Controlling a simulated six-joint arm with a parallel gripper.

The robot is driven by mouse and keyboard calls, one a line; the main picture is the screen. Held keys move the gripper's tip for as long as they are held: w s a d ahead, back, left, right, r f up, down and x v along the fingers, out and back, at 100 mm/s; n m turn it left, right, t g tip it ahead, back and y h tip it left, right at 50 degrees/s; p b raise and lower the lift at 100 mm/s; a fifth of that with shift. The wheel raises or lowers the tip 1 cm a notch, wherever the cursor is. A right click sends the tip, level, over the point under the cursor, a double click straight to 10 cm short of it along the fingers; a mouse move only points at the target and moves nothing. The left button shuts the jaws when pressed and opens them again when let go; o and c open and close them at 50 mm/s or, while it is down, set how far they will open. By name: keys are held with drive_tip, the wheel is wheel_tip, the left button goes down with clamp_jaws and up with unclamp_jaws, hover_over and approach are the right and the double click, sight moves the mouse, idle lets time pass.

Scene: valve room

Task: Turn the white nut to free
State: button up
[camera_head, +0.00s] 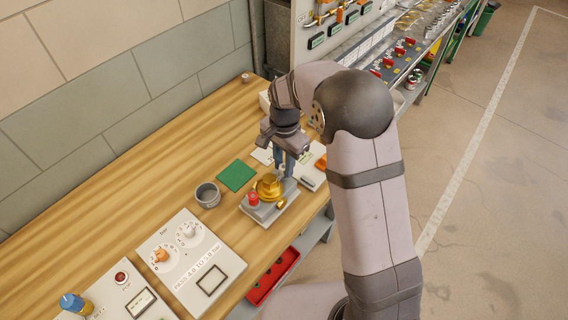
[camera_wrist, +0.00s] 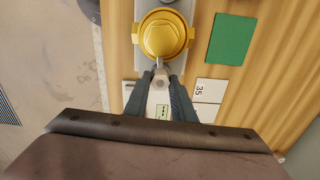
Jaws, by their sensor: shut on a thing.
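My gripper (camera_wrist: 160,76) points down at the end of a grey block beside a brass valve fitting (camera_wrist: 162,36). Its two dark fingers are close together on a small pale piece (camera_wrist: 161,79), with a thin grey stem between it and the brass. I cannot tell whether this piece is the white nut, as the fingers hide much of it. In the head view the gripper (camera_head: 284,170) is just behind the brass fitting (camera_head: 268,187), which sits on the grey block with a red knob (camera_head: 253,199).
A grey cup (camera_head: 207,195) and green mat (camera_head: 236,176) lie left of the block. A white panel (camera_head: 190,262) with an orange knob (camera_head: 160,255) and a white knob (camera_head: 188,230) is nearer. A red tray (camera_head: 272,277) is below the bench edge.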

drive_tip(key=n, duration=0.7)
drive_tip(key=shift+n, duration=0.4)
drive_tip(key=n, duration=0.3)
drive_tip(key=shift+a, duration=0.1)
drive_tip(key=shift+w+n, duration=0.1)
drive_tip(key=shift+n, duration=2)
drive_tip(key=o, duration=1.1)
drive_tip(key=shift+c, duration=0.2)
